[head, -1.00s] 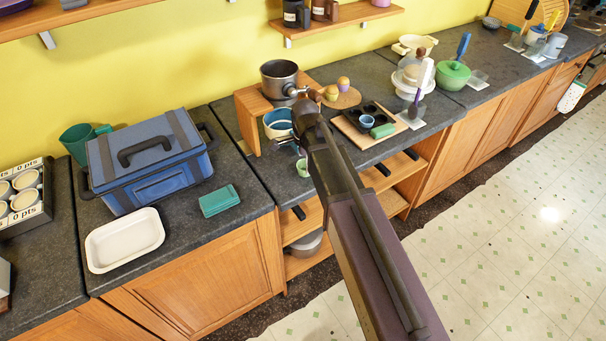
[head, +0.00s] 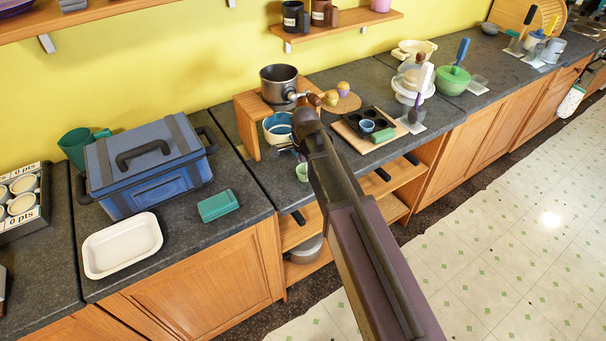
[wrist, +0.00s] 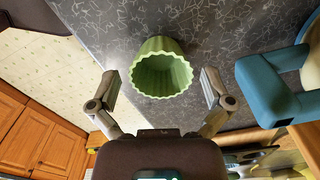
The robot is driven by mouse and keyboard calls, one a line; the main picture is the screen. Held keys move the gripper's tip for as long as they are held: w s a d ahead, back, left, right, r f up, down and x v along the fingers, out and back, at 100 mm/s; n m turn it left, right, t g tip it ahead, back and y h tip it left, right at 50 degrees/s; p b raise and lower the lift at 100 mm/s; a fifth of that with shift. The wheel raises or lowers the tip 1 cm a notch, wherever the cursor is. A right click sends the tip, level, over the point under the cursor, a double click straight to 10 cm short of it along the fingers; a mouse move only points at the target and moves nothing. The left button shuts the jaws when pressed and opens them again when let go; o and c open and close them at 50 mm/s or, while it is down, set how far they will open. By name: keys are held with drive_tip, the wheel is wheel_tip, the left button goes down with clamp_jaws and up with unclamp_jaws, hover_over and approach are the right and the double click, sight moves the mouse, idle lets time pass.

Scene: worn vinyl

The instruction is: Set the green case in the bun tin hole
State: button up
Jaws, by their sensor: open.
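The green case (wrist: 160,70) is a small fluted cup, standing mouth up on the dark counter in the wrist view. In the head view the green case (head: 302,172) is near the counter's front edge, partly behind my arm. My gripper (wrist: 160,80) is open and empty, one finger on each side of the case, apparently with gaps. Its fingers are mostly hidden in the head view. The dark bun tin (head: 377,114) sits on a wooden board to the right of my arm. One hole holds a blue case (head: 366,126).
A blue mug (wrist: 262,92) stands close to the right finger in the wrist view. A pot (head: 279,84) sits on a wooden riser (head: 246,128) behind. A blue toolbox (head: 150,165) stands left.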

sight(304, 169)
idle(0.7)
drive_tip(key=c, duration=0.9)
drive_tip(key=shift+w+r+p, duration=0.1)
drive_tip(key=shift+r+p, duration=0.6)
drive_tip(key=shift+c, duration=0.2)
drive_tip(key=shift+r+p, duration=2.4)
drive_tip(key=shift+a, duration=0.15)
